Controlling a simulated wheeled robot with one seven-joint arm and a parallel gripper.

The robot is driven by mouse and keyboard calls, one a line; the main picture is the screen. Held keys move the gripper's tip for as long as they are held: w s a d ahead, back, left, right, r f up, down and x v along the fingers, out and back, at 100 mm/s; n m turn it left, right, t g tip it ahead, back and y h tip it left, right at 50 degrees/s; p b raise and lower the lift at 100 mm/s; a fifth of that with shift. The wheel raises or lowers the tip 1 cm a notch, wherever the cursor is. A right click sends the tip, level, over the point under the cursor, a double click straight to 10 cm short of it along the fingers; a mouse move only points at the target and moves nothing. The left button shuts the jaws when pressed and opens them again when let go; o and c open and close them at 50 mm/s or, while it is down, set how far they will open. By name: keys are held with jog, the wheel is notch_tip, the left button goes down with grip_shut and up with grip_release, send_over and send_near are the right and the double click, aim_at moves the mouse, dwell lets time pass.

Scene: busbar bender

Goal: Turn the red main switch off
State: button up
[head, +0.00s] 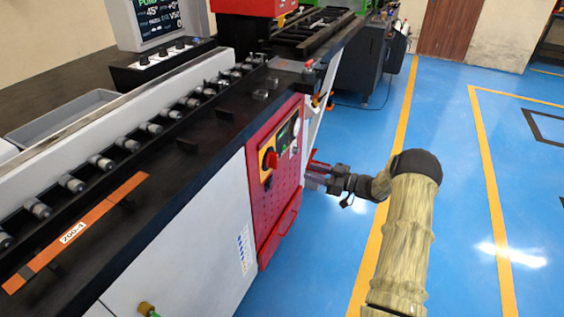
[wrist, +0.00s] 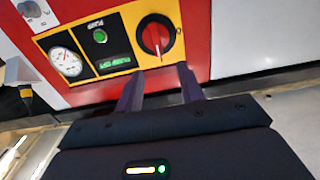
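The red main switch (wrist: 156,36) is a round red knob with a pale pointer mark, set on a yellow plate, in the upper middle of the wrist view. In the head view the red switch (head: 271,160) sits on the machine's red front panel. My gripper (head: 315,174) is in front of the panel, to the right of the switch. In the wrist view my gripper (wrist: 160,82) shows two dark fingers spread apart with nothing between them. The fingertips lie just below the knob in that picture and look apart from it.
A gauge (wrist: 66,62), a green button (wrist: 100,36) and a small display with green text (wrist: 114,62) share the panel. A red handle (head: 279,237) sits lower on the front. The blue floor (head: 335,215) beside the machine is open.

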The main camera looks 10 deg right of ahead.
aim_at(277, 161)
jog(key=x, duration=1.2)
jog(key=shift+w+a+f+b, duration=0.1)
jog(key=shift+w+a+b, duration=0.05)
jog(key=shift+w+b, duration=0.25)
grip_shut()
